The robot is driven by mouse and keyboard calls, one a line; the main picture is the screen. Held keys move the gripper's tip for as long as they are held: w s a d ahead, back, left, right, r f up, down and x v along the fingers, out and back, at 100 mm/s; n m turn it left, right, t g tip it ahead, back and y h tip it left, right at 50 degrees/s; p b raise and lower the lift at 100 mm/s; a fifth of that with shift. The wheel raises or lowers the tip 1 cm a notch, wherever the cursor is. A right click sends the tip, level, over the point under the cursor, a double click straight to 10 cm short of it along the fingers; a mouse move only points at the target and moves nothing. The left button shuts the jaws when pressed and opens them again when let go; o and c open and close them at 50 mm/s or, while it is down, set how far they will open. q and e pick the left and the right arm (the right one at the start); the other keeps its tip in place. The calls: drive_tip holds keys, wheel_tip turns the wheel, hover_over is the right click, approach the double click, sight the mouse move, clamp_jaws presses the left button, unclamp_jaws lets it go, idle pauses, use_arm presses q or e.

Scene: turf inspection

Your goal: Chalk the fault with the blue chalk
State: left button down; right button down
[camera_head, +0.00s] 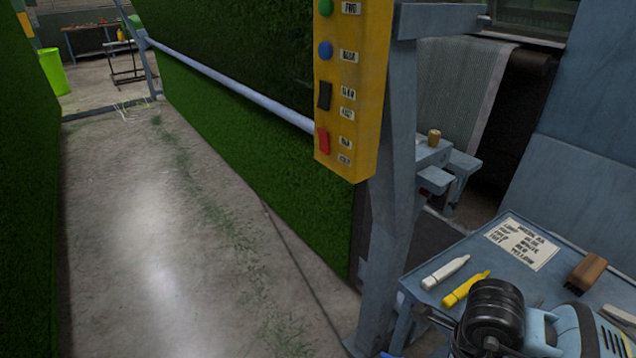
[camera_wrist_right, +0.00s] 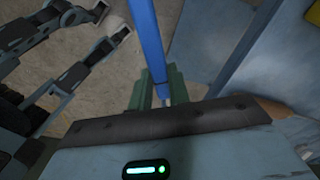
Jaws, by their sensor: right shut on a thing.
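A blue stick, the blue chalk (camera_wrist_right: 150,45), runs up from between the green fingers of my right gripper (camera_wrist_right: 160,92) in the right wrist view. That gripper is shut on it. In the head view, a small blue tip (camera_head: 386,355) shows at the bottom edge; I cannot tell if it is the chalk. My left gripper (camera_wrist_right: 111,22) shows at the upper left of the right wrist view, its fingertips apart and empty. Green turf (camera_head: 235,130) hangs on the frame left of the yellow control box in the head view. I cannot make out a fault in it.
A blue-grey table (camera_head: 470,262) at the right bears a white marker (camera_head: 445,272), a yellow marker (camera_head: 466,289), a lettered card (camera_head: 521,241) and a brown block (camera_head: 586,271). A yellow control box (camera_head: 352,90) hangs on a post (camera_head: 398,170). The concrete floor (camera_head: 150,230) at left is open.

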drive_tip(key=n, duration=0.2)
drive_tip(key=f+n, duration=0.1)
drive_tip(key=n, duration=0.2)
drive_tip(key=shift+s+d+f+n, duration=0.1)
drive_tip(key=shift+f+n, duration=0.15)
drive_tip(key=shift+n, duration=0.05)
drive_tip(key=n, duration=0.2)
drive_tip(key=f+n, duration=0.1)
drive_tip(key=n, duration=0.2)
drive_tip(key=shift+s+d+f, duration=0.15)
drive_tip(key=shift+d+f, duration=0.05)
drive_tip(key=f+n, duration=0.1)
drive_tip(key=n, duration=0.3)
drive_tip(key=f+n, duration=0.1)
drive_tip(key=n, duration=0.3)
drive_tip(key=s+d+f+n+p, duration=0.1)
drive_tip(key=n, duration=0.3)
drive_tip(key=shift+f+n, duration=0.1)
drive_tip(key=shift+n, duration=0.3)
drive_tip(key=shift+w+a, duration=0.1)
